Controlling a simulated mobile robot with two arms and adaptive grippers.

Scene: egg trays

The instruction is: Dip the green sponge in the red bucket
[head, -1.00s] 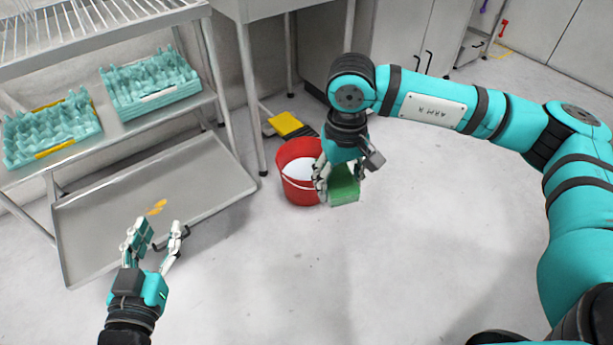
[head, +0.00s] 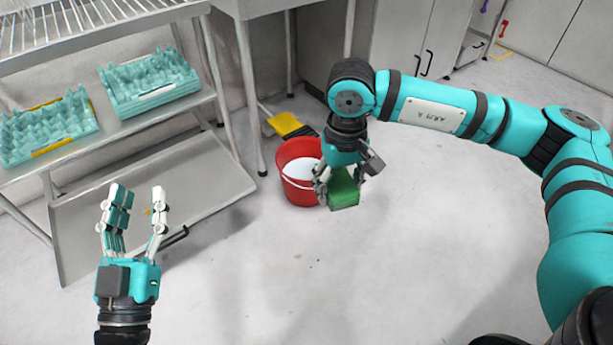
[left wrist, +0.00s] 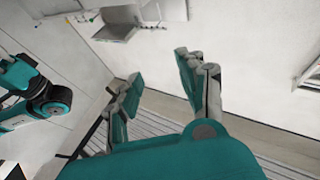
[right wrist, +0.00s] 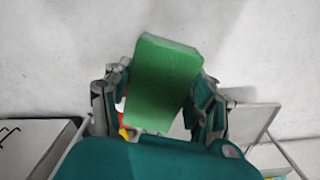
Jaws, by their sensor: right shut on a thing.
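The red bucket (head: 298,184) stands on the floor in the head view, with pale contents and a thin handle. My right gripper (head: 338,182) is shut on the green sponge (head: 345,193), just to the right of the bucket's rim. The sponge also fills the middle of the right wrist view (right wrist: 163,82), between the fingers of the right gripper (right wrist: 157,105). From the head view I cannot tell whether the sponge touches the bucket. My left gripper (head: 138,195) is open and empty, pointing up in front of the metal shelf. Its spread fingers also show in the left wrist view (left wrist: 163,85).
A metal rack (head: 145,130) at the left holds two teal egg trays (head: 48,130) (head: 148,82). Its lower metal sheet (head: 90,235) lies tilted near the floor. A yellow dustpan (head: 284,124) lies behind the bucket. The floor in front is clear.

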